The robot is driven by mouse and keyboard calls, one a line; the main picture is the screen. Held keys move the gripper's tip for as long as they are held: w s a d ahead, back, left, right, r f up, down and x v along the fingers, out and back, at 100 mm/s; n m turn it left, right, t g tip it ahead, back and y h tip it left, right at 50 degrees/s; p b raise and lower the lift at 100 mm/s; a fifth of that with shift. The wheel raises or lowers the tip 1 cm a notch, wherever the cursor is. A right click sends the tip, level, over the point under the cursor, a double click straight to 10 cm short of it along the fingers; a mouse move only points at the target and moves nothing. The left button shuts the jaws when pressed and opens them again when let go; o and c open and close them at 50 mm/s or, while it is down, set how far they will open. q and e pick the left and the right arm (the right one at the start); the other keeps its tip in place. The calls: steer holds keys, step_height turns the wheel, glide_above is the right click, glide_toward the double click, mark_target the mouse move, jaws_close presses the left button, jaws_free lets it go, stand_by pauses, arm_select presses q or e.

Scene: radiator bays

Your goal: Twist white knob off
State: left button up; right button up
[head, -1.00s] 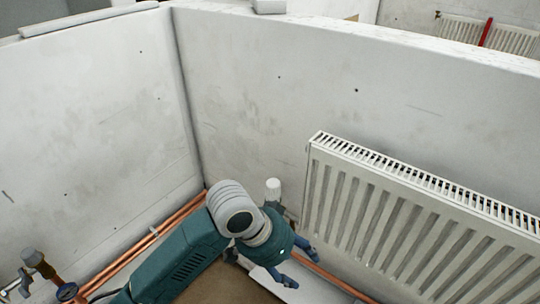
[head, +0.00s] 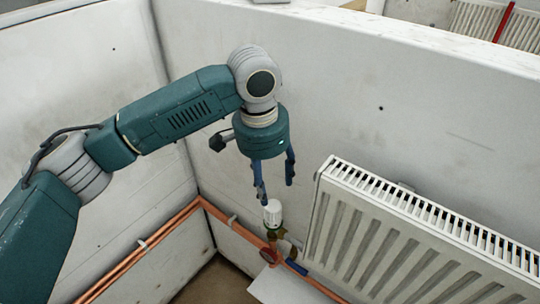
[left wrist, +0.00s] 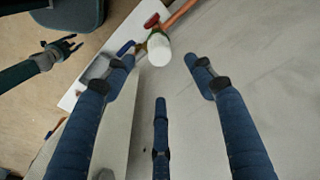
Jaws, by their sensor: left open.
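The white ribbed knob (head: 272,212) stands upright on a valve with a green collar, left of the radiator. In the left wrist view the white knob (left wrist: 159,50) lies ahead of the fingers, nearer the left one. My left gripper (head: 273,187) points down just above the knob, its blue fingers spread and empty. In the left wrist view my left gripper (left wrist: 163,82) shows three separate fingers, with none closed on the knob. My right gripper (left wrist: 66,47) is small at the left of that view, and its jaw opening is unclear.
The white radiator (head: 420,235) stands close to the right of the valve. Copper pipes (head: 150,245) run along the wall foot. A red round handle (head: 268,255) and a blue fitting (head: 297,267) sit below the knob. Bare walls rise behind.

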mark_target(273, 204)
arm_select(q)
steer(key=shift+w+f, duration=0.1)
steer(key=shift+w, duration=0.4)
steer(key=shift+f, duration=0.2)
steer(key=shift+s+d+f+p, duration=0.1)
steer(key=shift+s+f+p, duration=0.1)
steer(key=shift+s+f, duration=0.25)
steer(key=shift+s+f+p, duration=0.15)
steer(key=shift+s+f, duration=0.05)
steer(key=shift+f, duration=0.3)
step_height(273, 204, down, 3)
steer(key=shift+w+d+f, duration=0.1)
steer(key=shift+d, duration=0.05)
steer(key=f, duration=0.2)
steer(key=shift+w+d+f+p, duration=0.1)
steer(key=shift+w+f+p, duration=0.25)
steer(key=shift+w+p, duration=0.05)
steer(key=shift+d+f, duration=0.1)
steer(key=shift+f, duration=0.75)
steer(key=c, duration=1.3)
steer(key=shift+p, duration=0.4)
arm_select(e)
steer(key=shift+s+r, duration=0.35)
steer(key=shift+r, duration=0.25)
steer(key=shift+s+r, duration=0.3)
steer(key=shift+r, duration=0.3)
